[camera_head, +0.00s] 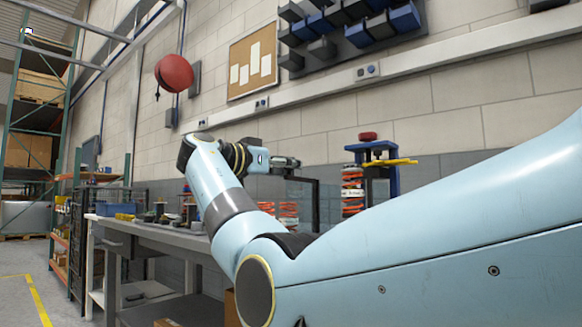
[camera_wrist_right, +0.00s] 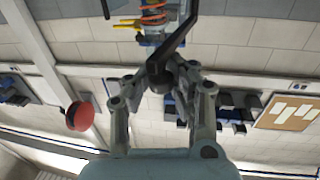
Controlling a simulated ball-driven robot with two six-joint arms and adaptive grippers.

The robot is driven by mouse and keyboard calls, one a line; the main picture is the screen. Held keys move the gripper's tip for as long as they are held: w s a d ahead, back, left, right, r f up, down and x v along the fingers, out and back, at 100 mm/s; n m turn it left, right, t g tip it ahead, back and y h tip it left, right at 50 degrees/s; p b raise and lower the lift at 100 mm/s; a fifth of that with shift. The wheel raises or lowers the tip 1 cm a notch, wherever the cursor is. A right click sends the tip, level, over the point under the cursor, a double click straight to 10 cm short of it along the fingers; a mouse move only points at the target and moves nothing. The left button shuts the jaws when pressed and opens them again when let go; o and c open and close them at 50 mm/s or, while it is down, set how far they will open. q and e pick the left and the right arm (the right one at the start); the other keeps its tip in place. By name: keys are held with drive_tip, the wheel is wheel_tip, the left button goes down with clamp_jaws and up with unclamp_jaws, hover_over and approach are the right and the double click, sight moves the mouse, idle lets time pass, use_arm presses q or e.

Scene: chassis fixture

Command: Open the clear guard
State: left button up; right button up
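The clear guard shows in the head view as a thin black frame (camera_head: 316,205) standing on the workbench. Its black bar (camera_wrist_right: 181,38) also crosses the top of the right wrist view, where the picture is upside down. My right gripper (camera_head: 292,162) is at the guard's upper edge. In the right wrist view, its fingers (camera_wrist_right: 170,74) come together around a dark piece of the guard's frame. The exact contact is partly hidden by the fingers. My left gripper is not in view.
A blue fixture with a red knob (camera_head: 368,136), yellow lever (camera_head: 390,162) and orange coil spring (camera_head: 352,190) stands right of the guard. The grey workbench (camera_head: 165,237) bears small parts. A red round object (camera_head: 174,73) hangs at upper left. Shelving is at far left.

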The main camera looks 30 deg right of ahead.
drive_tip(key=o, duration=0.4)
drive_tip(key=shift+a+f, duration=0.2)
drive_tip(key=shift+a, duration=0.1)
drive_tip(key=shift+o, duration=0.5)
drive_tip(key=shift+d, duration=0.1)
drive_tip(key=shift+r, duration=0.1)
drive_tip(key=s+a, duration=0.1)
drive_tip(key=a, duration=0.6)
drive_tip(key=shift+s+a, duration=0.2)
drive_tip(key=shift+a, duration=0.05)
drive_tip(key=shift+r, duration=0.1)
